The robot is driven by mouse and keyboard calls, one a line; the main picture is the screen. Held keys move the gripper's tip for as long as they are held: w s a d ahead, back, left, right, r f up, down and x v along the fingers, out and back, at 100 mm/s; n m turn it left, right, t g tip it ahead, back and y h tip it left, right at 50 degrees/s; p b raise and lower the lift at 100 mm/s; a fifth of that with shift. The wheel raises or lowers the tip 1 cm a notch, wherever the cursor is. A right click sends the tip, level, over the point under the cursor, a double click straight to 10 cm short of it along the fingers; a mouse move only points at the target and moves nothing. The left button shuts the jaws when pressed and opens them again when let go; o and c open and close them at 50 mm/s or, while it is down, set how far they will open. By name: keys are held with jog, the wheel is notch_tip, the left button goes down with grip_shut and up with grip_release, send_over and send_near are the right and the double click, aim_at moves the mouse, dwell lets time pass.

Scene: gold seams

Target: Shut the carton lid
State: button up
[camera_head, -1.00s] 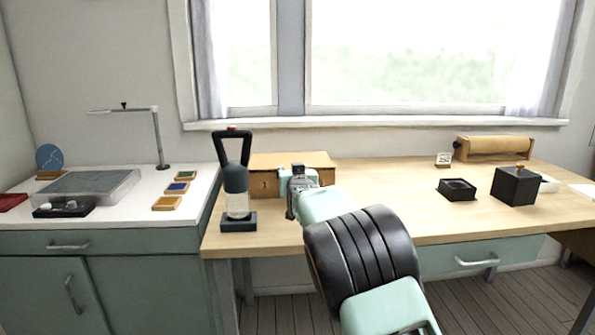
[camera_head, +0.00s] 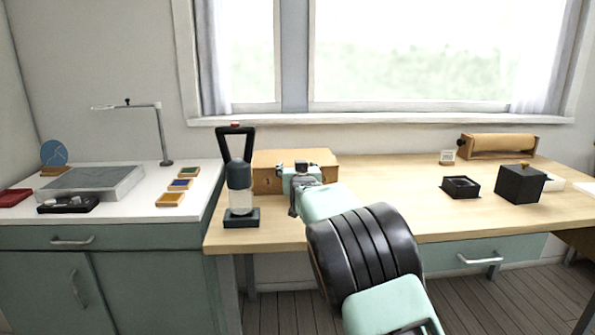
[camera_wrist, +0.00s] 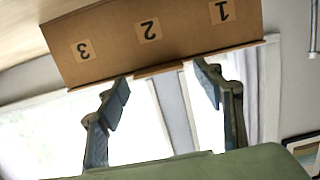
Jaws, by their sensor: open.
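The brown cardboard carton (camera_head: 268,158) stands at the back of the wooden desk. Its lid lies about flat across the top; I cannot tell whether a small gap remains. In the wrist view, which is upside down, the carton's front (camera_wrist: 110,48) shows labels 3, 2 and 1. A thin lid edge with a small tab (camera_wrist: 160,70) runs along it. My gripper (camera_wrist: 161,77) is open and empty, its fingertips apart on either side of the tab, close to the lid edge. I cannot tell if they touch. In the head view my arm hides the carton's right front.
A dark bottle-like device in a black stand (camera_head: 240,190) stands just left of the carton. A black tray (camera_head: 460,187), a black cube box (camera_head: 520,184) and a paper roll (camera_head: 497,146) are at the right. The desk between is clear. A white-topped cabinet (camera_head: 130,210) adjoins at left.

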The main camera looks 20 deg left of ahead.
jog(key=v, duration=1.2)
dwell(0.3)
